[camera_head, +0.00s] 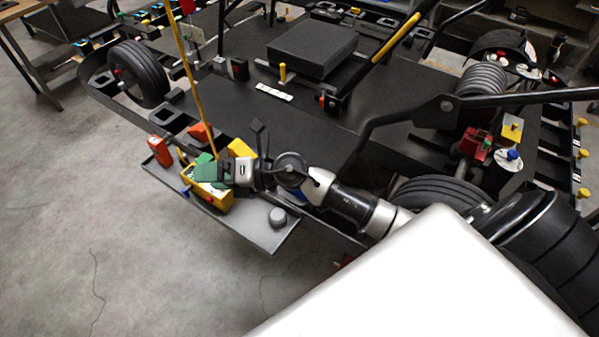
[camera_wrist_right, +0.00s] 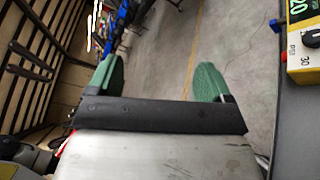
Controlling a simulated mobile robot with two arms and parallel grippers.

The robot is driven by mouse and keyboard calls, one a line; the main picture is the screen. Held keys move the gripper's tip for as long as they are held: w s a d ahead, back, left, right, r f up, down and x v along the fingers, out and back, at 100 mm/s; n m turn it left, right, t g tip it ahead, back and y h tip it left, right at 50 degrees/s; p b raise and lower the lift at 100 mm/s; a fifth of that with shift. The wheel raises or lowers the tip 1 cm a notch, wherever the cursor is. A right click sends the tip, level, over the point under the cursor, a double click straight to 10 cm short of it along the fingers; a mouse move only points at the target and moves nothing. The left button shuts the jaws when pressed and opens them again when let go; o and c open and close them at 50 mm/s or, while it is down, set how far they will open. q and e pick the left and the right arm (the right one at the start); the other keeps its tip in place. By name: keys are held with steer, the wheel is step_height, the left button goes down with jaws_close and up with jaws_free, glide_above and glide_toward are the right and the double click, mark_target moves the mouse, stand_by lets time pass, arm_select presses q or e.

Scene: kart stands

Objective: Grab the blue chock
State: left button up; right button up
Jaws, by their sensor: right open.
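A blue piece (camera_head: 297,196) shows in the head view beside the kart's edge, mostly hidden by my right arm. It may be the blue chock, but I cannot tell its full shape. My right gripper (camera_head: 207,171) has green fingers and is left of that piece, above the tray at the kart's side. In the right wrist view, the gripper (camera_wrist_right: 160,80) is open, with only floor visible between its fingers. An orange wedge (camera_head: 199,132) and a yellow wedge (camera_head: 241,148) stand near the kart's edge. My left gripper is not in view.
A grey tray (camera_head: 255,230) holds a yellow meter (camera_head: 210,197), an orange can (camera_head: 160,150) and a grey knob (camera_head: 277,217). The meter also shows at the right wrist view's edge (camera_wrist_right: 300,72). A yellow pole (camera_head: 193,85) rises behind the gripper. The floor at left is clear.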

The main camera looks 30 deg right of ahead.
steer(key=w+d+f+n+g+h, duration=0.2)
steer(key=d+f+n+g+h, duration=0.3)
steer(key=d+f, duration=0.15)
steer(key=d+f+g+h, duration=0.1)
steer(key=d+h, duration=0.2)
steer(key=d, duration=0.2)
steer(key=d+f+g+h, duration=0.1)
steer(key=d+h, duration=0.2)
steer(key=d, duration=0.2)
steer(key=d+f+g+h, duration=0.1)
steer(key=d+g+h, duration=0.1)
steer(key=d, duration=0.3)
steer(key=shift+s+d+f+h, duration=0.25)
steer(key=shift+d+f+h, duration=0.1)
steer(key=shift+h, duration=0.05)
step_height(320, 180, down, 5)
steer(key=b, duration=0.3)
steer(key=shift+d+r+b, duration=0.1)
steer(key=shift+b, duration=0.3)
steer(key=shift+f+b, duration=0.3)
steer(key=shift+f, duration=0.25)
step_height(320, 180, down, 5)
steer(key=b, duration=0.3)
steer(key=shift+w+r+b, duration=0.15)
steer(key=shift+b, duration=0.15)
steer(key=shift+r, duration=0.1)
steer(key=c, duration=1)
steer(key=shift+c, duration=0.2)
